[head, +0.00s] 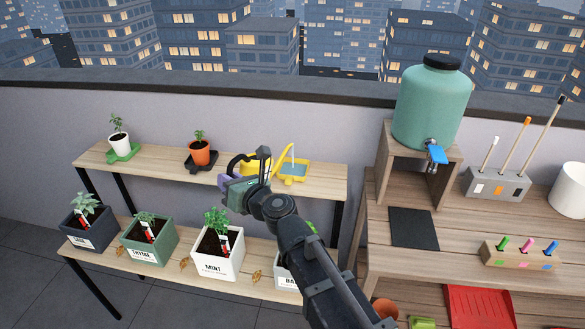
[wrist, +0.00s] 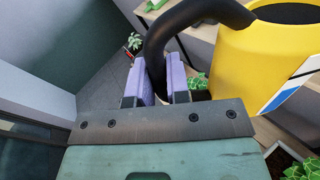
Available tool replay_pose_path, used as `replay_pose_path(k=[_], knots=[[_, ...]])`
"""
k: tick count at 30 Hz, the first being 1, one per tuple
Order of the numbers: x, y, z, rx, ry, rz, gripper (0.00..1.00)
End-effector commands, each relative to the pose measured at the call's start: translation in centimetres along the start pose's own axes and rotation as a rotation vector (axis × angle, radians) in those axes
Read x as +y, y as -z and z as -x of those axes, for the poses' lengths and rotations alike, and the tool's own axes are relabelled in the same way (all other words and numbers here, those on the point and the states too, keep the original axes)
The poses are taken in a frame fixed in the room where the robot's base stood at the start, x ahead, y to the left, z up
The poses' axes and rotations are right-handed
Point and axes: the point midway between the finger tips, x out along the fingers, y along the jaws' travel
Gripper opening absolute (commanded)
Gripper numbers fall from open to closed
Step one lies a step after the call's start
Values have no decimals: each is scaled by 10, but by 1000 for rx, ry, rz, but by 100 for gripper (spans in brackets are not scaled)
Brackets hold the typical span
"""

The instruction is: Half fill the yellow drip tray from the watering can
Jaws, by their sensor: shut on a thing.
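The yellow watering can (head: 252,169) is at the right part of the upper shelf, partly hidden behind my gripper. In the wrist view its yellow body (wrist: 262,62) is at the right and its black handle (wrist: 190,16) arches to the left. My gripper (wrist: 160,84) is shut on that handle, with a purple finger on each side; it also shows in the head view (head: 228,182). The can's spout points right over the yellow drip tray (head: 290,182). A thin pale streak, apparently water, drops from the spout tip into the tray. Blue-grey water shows in the tray; its exact level is unclear.
An orange pot (head: 199,152) on a dark saucer and a white pot (head: 120,144) on a green saucer stand left on the upper shelf (head: 165,174). Herb planters fill the lower shelf. A teal water tank (head: 432,105) with a blue tap stands on the right bench.

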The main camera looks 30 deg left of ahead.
Motion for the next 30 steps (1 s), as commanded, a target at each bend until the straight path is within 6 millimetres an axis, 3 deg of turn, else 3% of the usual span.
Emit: replay_pose_path(k=[13, 24, 30], knots=[[0, -1, 0, 0, 1, 1, 0], [2, -18, 0, 10, 0, -49, 0], [2, -17, 0, 12, 0, -57, 0]])
